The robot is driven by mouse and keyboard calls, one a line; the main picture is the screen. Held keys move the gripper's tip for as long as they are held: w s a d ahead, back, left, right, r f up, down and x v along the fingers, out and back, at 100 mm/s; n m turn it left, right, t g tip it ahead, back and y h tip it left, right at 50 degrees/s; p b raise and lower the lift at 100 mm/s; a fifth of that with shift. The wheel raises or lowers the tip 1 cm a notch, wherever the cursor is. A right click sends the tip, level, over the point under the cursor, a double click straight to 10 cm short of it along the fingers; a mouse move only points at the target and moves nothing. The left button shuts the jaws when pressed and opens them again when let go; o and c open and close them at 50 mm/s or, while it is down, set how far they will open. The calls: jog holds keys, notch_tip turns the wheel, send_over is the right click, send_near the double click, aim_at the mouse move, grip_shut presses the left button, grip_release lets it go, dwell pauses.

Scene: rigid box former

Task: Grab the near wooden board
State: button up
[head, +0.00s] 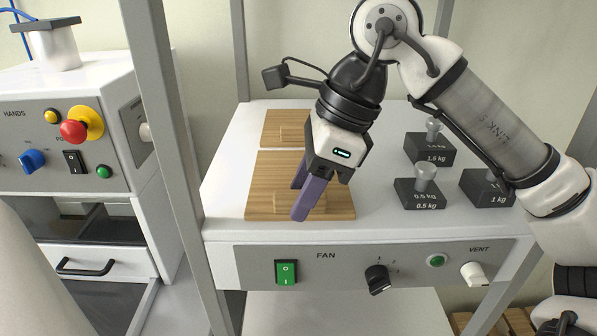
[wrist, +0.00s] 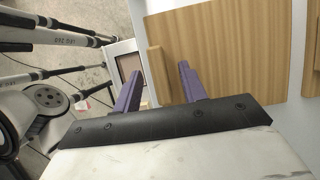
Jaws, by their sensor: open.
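The near wooden board (head: 265,173) lies flat on the white machine top, with a small wooden block handle (head: 285,208) on it. My gripper (head: 298,202) is open, its purple fingers pointing down over the board's handle. In the wrist view, the board (wrist: 228,45) fills the upper right, and the handle (wrist: 157,75) shows between the two fingertips of my gripper (wrist: 161,68). Nothing is held. One finger hides part of the handle in the head view, and I cannot tell whether the fingers touch it.
A far wooden board (head: 283,122) lies behind the near one. Dark weights marked 1.5 kg (head: 428,151), 0.5 kg (head: 418,192) and 1 kg (head: 480,188) stand to the right. A grey post (head: 165,130) rises at left. The fan panel (head: 340,265) runs along the front.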

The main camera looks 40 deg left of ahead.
jog(key=shift+f, duration=0.2)
grip_shut()
jog(key=shift+r, duration=0.15)
